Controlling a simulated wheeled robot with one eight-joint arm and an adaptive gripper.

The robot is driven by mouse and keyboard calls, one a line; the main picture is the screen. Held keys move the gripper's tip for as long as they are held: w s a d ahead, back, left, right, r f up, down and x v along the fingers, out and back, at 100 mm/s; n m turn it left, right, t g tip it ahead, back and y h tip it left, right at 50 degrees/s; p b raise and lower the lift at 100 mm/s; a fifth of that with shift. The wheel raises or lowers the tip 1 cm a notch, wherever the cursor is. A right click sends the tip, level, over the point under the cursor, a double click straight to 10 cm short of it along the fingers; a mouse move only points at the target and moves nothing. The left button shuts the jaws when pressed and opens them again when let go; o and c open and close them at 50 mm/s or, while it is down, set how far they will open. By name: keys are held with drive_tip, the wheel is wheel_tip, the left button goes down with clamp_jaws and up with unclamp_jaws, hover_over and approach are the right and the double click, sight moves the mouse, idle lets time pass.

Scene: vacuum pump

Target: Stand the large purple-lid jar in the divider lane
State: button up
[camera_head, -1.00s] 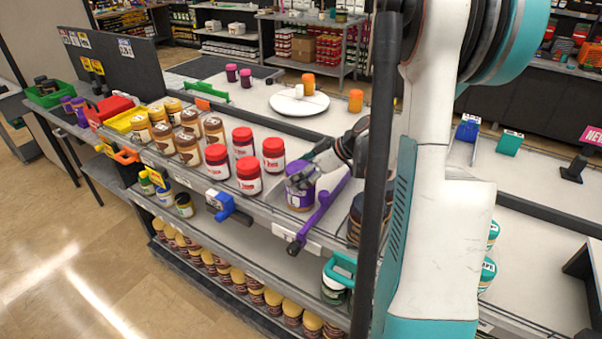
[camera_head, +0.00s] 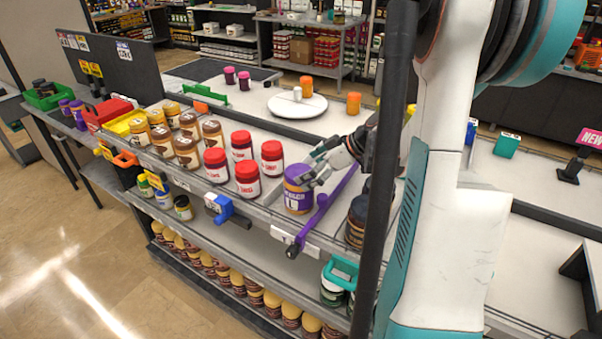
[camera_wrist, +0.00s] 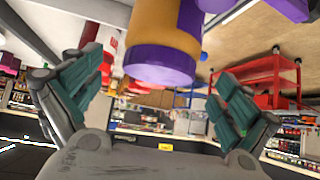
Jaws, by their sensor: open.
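The large purple-lid jar (camera_head: 298,195) stands upright on the upper shelf, between the red-lid jars (camera_head: 248,180) and the purple divider (camera_head: 322,212). In the wrist view the jar (camera_wrist: 168,30) shows upside down, with its purple lid toward the fingers. My gripper (camera_head: 318,165) is open beside the jar's upper right side. In the wrist view its green-padded fingers (camera_wrist: 160,72) are spread wide, with the jar beyond and between them. I cannot tell whether a finger touches the jar.
Brown jars (camera_head: 187,152) stand further left. A blue divider clip (camera_head: 228,208) is on the shelf edge. A dark jar (camera_head: 357,220) stands right of the purple divider. A white round turntable (camera_head: 297,104) with an orange jar is behind.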

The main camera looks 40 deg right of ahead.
drive_tip(key=p+v, duration=0.1)
drive_tip(key=v, duration=0.6)
drive_tip(key=shift+s+r, duration=0.2)
drive_tip(key=shift+r, duration=0.05)
drive_tip(key=shift+w+d, duration=0.1)
